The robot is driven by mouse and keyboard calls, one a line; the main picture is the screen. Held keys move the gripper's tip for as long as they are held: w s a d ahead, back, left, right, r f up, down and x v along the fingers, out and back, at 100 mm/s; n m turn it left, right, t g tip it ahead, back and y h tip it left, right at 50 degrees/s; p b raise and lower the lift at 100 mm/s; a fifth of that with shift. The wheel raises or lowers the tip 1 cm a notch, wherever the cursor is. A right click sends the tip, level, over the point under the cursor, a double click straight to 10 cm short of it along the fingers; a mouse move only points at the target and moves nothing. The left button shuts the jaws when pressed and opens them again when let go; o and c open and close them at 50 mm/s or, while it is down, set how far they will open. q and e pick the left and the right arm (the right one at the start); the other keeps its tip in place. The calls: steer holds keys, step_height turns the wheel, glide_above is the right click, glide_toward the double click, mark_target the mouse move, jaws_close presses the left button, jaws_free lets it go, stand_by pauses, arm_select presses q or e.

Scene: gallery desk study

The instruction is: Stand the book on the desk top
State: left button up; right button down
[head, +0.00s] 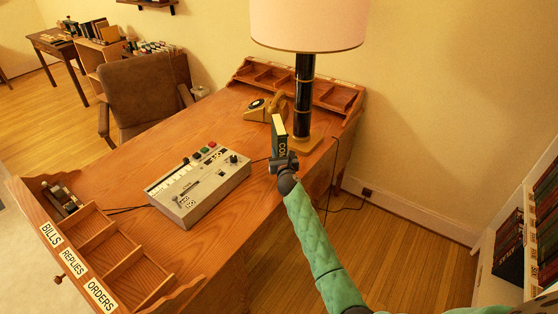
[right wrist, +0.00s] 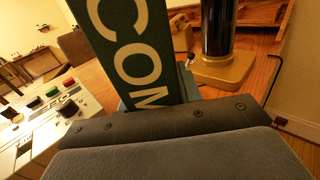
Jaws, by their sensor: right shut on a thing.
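The book (head: 279,136) is dark green with large pale letters and a pale page edge. It is roughly upright in my right gripper (head: 284,163), which is shut on its lower part near the right edge of the desk top (head: 215,225). In the right wrist view the book (right wrist: 135,50) rises from the gripper (right wrist: 160,118), slightly tilted in the picture, with letters reading "COM". Its lower end is hidden, so I cannot tell whether it touches the desk. My left gripper is not in view.
A lamp (head: 304,95) with a gold base stands just behind the book. A telephone (head: 265,108) is behind it to the left. A grey console (head: 200,185) with buttons lies to the left. Wooden organisers (head: 110,245) line both desk ends. A bookshelf (head: 510,240) is at right.

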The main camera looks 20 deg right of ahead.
steer(key=shift+w+a, duration=0.15)
step_height(320, 180, down, 2)
steer(key=shift+f, duration=0.95)
steer(key=shift+f, duration=0.1)
steer(key=c, duration=1)
jaws_free()
steer(key=shift+o, duration=0.2)
